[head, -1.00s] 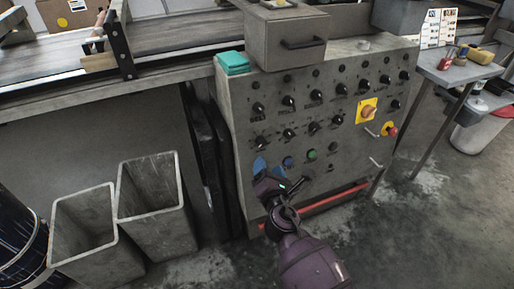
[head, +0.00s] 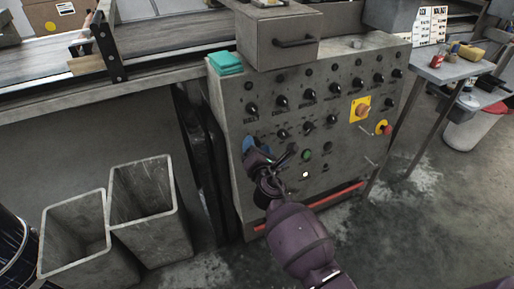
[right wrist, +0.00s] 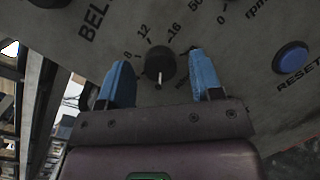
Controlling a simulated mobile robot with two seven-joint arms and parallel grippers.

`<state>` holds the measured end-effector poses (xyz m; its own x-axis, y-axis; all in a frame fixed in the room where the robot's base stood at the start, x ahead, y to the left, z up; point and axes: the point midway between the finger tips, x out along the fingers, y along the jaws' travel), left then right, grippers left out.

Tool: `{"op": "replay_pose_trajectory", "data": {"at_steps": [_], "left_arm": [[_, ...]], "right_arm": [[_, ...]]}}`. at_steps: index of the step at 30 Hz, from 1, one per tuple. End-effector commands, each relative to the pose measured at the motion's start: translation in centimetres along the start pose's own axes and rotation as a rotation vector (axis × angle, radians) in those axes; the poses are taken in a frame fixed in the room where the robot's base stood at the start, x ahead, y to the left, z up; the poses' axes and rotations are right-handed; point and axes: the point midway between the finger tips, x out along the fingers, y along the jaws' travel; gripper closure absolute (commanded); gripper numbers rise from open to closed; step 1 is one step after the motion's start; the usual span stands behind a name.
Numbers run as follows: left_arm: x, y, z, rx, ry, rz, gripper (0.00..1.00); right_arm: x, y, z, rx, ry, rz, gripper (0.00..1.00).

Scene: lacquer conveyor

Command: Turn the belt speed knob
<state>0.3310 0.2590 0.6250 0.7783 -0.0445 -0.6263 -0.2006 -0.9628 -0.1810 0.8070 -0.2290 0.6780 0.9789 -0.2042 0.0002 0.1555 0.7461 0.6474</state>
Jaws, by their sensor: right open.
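The belt speed knob (right wrist: 160,65) is a round dark knob with a pale pointer, on a grey panel with a dial reading 8, 12, 16 and part of the word "BEL". My right gripper (right wrist: 157,85) is open, with one blue fingertip on each side of the knob and gaps between. Whether the fingertips reach the panel face is unclear. In the head view my right gripper (head: 249,144) is at the left side of the control panel (head: 235,115) and hides the knob. My left gripper is not in view.
A blue RESET button (right wrist: 292,57) is to the right of the knob. More black knobs, a green button (head: 306,155) and a red button (head: 387,129) are on the panel. Two grey bins (head: 150,205) stand at left. A side table (head: 455,70) is at right.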

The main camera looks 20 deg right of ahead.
Motion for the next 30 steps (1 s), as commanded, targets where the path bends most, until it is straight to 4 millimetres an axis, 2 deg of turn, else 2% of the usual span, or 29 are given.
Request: {"op": "replay_pose_trajectory", "data": {"at_steps": [2,11,22,30], "left_arm": [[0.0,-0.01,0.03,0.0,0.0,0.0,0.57],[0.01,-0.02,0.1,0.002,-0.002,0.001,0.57],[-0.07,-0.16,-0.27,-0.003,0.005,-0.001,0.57],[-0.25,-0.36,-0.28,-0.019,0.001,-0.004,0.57]], "right_arm": [[-0.01,-0.01,0.0,0.0,0.0,0.0,0.44],[-0.04,-0.02,-0.01,0.0,0.0,0.0,0.9],[-0.01,0.17,0.16,0.065,0.003,-0.018,0.9],[0.03,0.45,0.38,0.253,0.014,-0.073,0.9]]}}
